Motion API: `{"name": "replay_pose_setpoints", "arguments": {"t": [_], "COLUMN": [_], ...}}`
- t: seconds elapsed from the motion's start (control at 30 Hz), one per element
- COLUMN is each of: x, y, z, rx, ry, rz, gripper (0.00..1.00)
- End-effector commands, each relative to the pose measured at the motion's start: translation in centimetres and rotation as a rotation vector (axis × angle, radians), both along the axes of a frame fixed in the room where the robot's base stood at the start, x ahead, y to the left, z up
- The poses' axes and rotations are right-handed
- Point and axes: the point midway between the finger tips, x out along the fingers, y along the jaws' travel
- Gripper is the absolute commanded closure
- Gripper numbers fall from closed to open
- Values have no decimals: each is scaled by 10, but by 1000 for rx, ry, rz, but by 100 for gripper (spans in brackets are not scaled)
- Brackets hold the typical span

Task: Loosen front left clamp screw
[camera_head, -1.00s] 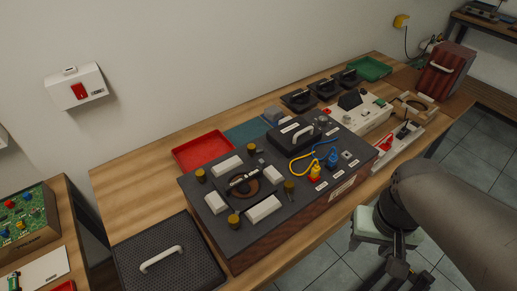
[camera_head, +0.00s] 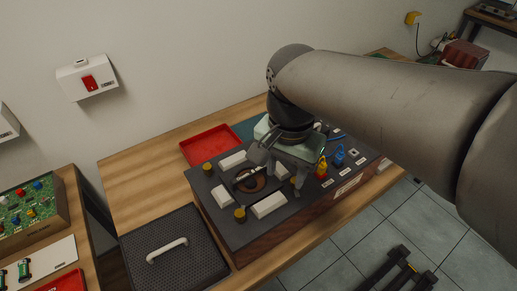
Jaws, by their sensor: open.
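The clamp fixture sits on a dark-topped box (camera_head: 222,229) with a wooden front. Brass clamp knobs stand around a round brown part (camera_head: 250,183) between white blocks. The front left clamp screw (camera_head: 240,214) is the brass knob at the near left, upright and clear of my gripper. Another brass knob (camera_head: 207,168) stands at the back left. My gripper (camera_head: 281,172) is open, pointing down over the right side of the clamp area, to the right of and behind the front left screw. It hides the back right knob and mostly hides the front right one.
A black perforated lid (camera_head: 195,263) with a white handle lies left of the box. A red tray (camera_head: 208,144) is behind it. Red-yellow and blue plugs (camera_head: 338,157) stand right of my gripper. My arm covers the right of the bench.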

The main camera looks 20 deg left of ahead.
Motion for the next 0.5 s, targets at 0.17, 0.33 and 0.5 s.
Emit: {"name": "replay_pose_setpoints", "arguments": {"t": [0.17, 0.33, 0.5], "x": [-23, -31, -31], "y": [78, 92, 90], "z": [29, 29, 3], "rx": [6, 5, 3], "ry": [14, 18, 20], "rz": [-86, -119, -120], "gripper": [55, 55, 55]}}
